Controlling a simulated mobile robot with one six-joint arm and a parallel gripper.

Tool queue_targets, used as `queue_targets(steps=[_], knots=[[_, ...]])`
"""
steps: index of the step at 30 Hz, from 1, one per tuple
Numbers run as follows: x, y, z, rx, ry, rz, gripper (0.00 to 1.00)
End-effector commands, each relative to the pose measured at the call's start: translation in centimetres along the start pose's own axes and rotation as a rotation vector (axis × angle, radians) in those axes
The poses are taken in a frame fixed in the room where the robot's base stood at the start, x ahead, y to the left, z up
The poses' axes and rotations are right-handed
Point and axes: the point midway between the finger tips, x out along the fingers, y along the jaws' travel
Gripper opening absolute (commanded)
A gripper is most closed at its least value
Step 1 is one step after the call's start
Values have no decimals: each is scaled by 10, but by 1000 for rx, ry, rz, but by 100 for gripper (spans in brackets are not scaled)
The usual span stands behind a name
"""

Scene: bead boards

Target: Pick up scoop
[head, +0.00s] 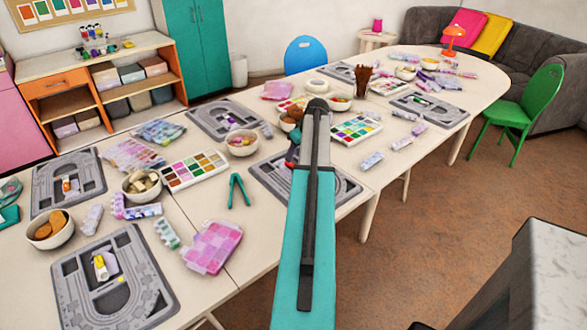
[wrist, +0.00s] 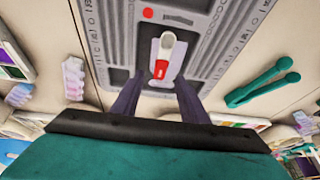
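The scoop (wrist: 164,56), white with a red part, lies on a pale piece in the middle recess of a grey bead board (wrist: 212,55) in the wrist view. My gripper (wrist: 158,97) is open, with two dark fingers apart, one on each side below the scoop. Nothing is between the fingertips, and the scoop appears just beyond them. In the head view my arm covers much of this bead board (head: 345,188), and the scoop and fingertips cannot be made out there.
Teal tweezers (wrist: 262,90) lie right of the board in the wrist view. Bead packets, bowls such as one of beads (head: 242,143), and a paint-like tray (head: 193,169) crowd the table. A pink bead case (head: 212,247) lies near the front edge.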

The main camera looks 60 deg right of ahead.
Motion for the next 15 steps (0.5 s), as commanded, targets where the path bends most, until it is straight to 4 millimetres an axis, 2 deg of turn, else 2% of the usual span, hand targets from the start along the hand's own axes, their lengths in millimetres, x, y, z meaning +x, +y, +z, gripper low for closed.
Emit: queue_targets(steps=[8, 15], knots=[[14, 0, 2, 1, -1, -1, 40], [38, 0, 4, 2, -1, -1, 40]])
